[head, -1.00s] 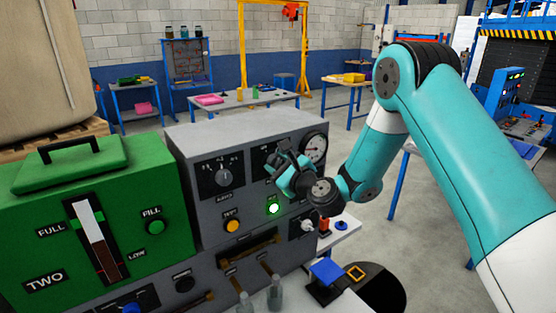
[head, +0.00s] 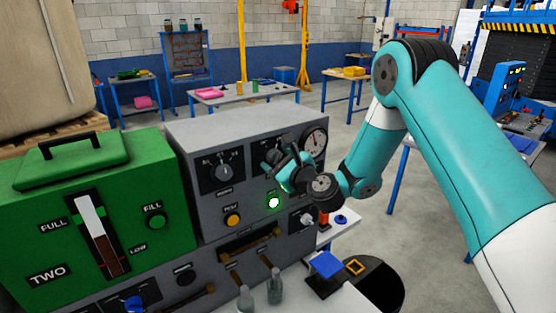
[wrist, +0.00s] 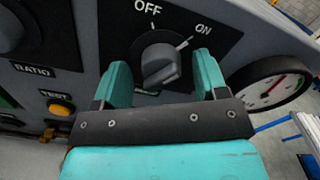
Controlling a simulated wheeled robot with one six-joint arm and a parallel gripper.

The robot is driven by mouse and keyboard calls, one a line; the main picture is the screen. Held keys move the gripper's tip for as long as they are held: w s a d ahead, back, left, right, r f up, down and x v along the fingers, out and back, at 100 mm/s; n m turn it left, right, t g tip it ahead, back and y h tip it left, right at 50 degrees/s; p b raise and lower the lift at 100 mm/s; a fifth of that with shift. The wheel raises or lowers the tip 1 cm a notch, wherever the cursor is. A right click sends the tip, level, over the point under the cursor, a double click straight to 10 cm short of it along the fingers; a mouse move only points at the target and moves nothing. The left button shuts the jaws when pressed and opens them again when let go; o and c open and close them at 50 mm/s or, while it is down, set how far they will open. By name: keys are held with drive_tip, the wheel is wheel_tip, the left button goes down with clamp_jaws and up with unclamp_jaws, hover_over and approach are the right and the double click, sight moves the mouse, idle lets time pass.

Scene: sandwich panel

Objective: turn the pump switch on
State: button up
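The pump switch (wrist: 160,62) is a grey rotary knob on a black plate, with OFF printed above it and ON at its upper right. I cannot tell for certain which mark the knob points at. My gripper (wrist: 161,66) is open in the wrist view, with one teal finger left of the knob and the other right of it. I cannot tell whether either finger touches the knob. In the head view my gripper (head: 283,164) is at the right part of the grey panel (head: 225,130) and hides the switch.
A round gauge (head: 315,141) sits right of the switch, and it shows close to the right finger in the wrist view (wrist: 270,88). A lit green lamp (head: 273,202), an orange TEST button (head: 232,220) and a RATIO knob (head: 223,172) are nearby. A green tank unit (head: 95,220) stands left.

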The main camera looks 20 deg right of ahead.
drive_tip(key=shift+s+d+f+b, duration=0.15)
drive_tip(key=shift+s+b, duration=0.1)
drive_tip(key=shift+b, duration=0.2)
drive_tip(key=b+v, duration=1.7)
drive_tip(key=b, duration=0.4)
drive_tip(key=shift+r+b, duration=0.2)
drive_tip(key=shift+b, duration=0.2)
